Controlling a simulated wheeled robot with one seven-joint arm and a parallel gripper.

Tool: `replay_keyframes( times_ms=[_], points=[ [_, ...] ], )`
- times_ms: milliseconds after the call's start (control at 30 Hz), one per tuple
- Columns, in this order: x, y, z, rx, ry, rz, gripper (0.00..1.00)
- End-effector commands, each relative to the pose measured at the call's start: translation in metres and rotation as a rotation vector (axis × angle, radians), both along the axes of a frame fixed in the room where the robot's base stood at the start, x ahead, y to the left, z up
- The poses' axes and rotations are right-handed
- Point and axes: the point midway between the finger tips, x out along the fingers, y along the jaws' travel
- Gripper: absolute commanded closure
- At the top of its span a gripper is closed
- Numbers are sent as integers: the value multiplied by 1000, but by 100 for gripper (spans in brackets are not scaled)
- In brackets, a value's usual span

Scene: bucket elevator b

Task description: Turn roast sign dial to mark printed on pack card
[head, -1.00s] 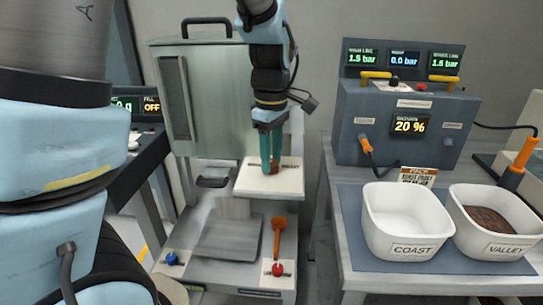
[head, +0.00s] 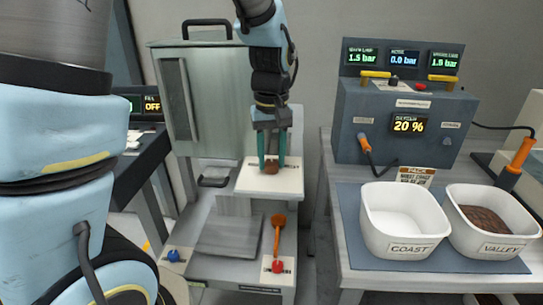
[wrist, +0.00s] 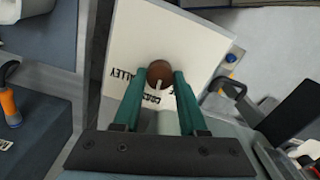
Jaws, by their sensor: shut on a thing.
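The roast sign dial is a round brown knob (wrist: 160,74) on a white sign plate (head: 253,181). In the wrist view, a pale pointer on the knob points down the picture, toward the printed word COAST; VALLEY is printed to its left, and other lettering is partly hidden by a finger. My gripper (head: 271,164) stands above the plate with its two teal fingers shut on the knob, one on each side; it also shows in the wrist view (wrist: 161,78). The pack card (head: 416,176), orange-brown and white, stands behind the bins; its small print is hard to read.
A white COAST bin (head: 405,250) and a VALLEY bin (head: 490,249) holding brown contents stand on the right table. Behind them is a grey panel (head: 362,115) with displays. An orange lever (head: 278,221) and a red knob (head: 278,266) sit below the plate.

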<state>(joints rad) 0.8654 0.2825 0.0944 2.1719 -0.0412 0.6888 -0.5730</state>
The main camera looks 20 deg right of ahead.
Motion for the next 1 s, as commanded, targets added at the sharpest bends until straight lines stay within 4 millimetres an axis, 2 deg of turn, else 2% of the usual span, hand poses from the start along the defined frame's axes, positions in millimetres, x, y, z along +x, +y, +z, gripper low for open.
replay_keyframes(
  times_ms=[333, 833, 867, 1000],
  points=[
    [0, 0, 0, 0, 0, -120, 100],
    [0, 0, 0, 0, 0, -136, 100],
    [0, 0, 0, 0, 0, -136, 56],
    [0, 0, 0, 0, 0, -135, 41]
  ],
)
